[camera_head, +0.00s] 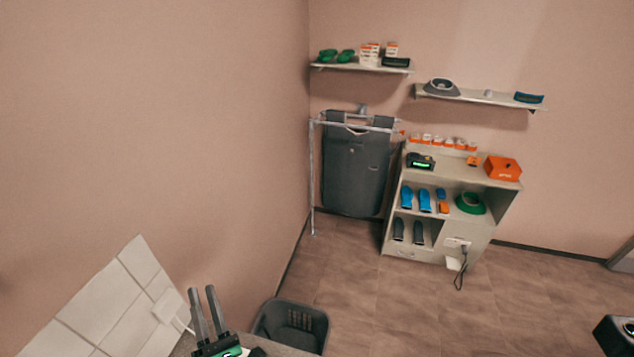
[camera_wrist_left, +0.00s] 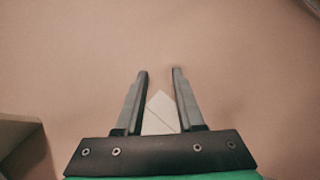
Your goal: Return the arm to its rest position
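My left gripper (camera_head: 201,291) shows at the bottom of the head view, its two dark fingers pointing up and standing apart. In the left wrist view the same gripper (camera_wrist_left: 160,71) is open, with a gap between the fingers and nothing held. The plain wall (camera_wrist_left: 230,60) fills most of that view, and the corner of a white tiled panel (camera_wrist_left: 160,113) shows between the fingers.
A white tiled panel (camera_head: 110,300) is on the wall left of the left gripper. A dark bin (camera_head: 318,325) stands just right of it. A shelf unit (camera_head: 440,240) and a hanging dark bag (camera_head: 355,170) are at the back. The floor (camera_head: 400,300) between is clear.

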